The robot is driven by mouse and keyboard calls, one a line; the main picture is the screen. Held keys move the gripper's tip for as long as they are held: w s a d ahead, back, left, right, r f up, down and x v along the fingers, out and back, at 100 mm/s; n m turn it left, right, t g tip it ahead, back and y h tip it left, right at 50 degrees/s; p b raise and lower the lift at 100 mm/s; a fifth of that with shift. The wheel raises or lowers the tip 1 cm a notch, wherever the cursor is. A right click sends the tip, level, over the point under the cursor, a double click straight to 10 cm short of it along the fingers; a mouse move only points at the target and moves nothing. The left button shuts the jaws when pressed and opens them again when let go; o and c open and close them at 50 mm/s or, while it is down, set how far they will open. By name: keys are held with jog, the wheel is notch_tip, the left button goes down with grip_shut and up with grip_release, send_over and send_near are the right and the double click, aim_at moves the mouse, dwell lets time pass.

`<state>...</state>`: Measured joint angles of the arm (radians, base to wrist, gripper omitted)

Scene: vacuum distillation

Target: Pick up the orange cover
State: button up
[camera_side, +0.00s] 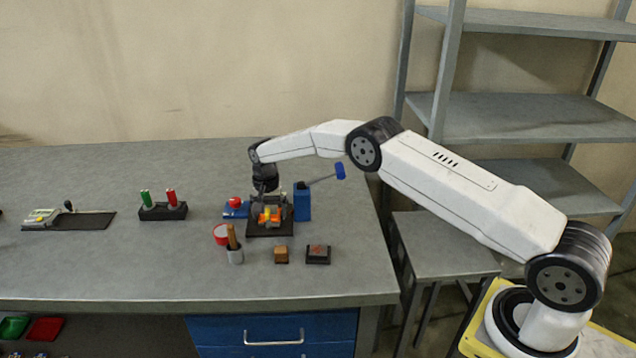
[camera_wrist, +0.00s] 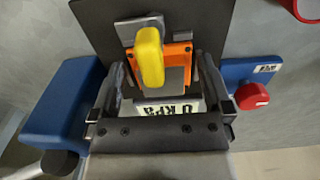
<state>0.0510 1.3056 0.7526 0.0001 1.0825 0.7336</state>
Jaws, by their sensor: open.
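The orange cover (camera_wrist: 180,49) is in the upper middle of the wrist view, with a yellow handle-like part (camera_wrist: 150,55) in front of it. In the side view the orange cover (camera_side: 264,218) sits low on the device on a dark base plate (camera_side: 270,234). My gripper (camera_wrist: 164,66) is open, with one finger on each side of the orange cover. In the side view my gripper (camera_side: 265,190) points down just above the device. I cannot tell whether the fingers touch the cover. A display reading "0 kPa" (camera_wrist: 172,108) is partly hidden by my gripper.
A blue block (camera_side: 302,203) with a blue-ended lever stands close on the right. A blue part with a red knob (camera_side: 235,203) is close on the left. A cup with a brush-like tool (camera_side: 235,250) and two small blocks stand in front. The table behind is clear.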

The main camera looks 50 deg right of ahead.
grip_shut()
jog(key=shift+r, duration=0.15)
notch_tip(320, 180, up, 10)
dwell(0.9)
dwell(0.4)
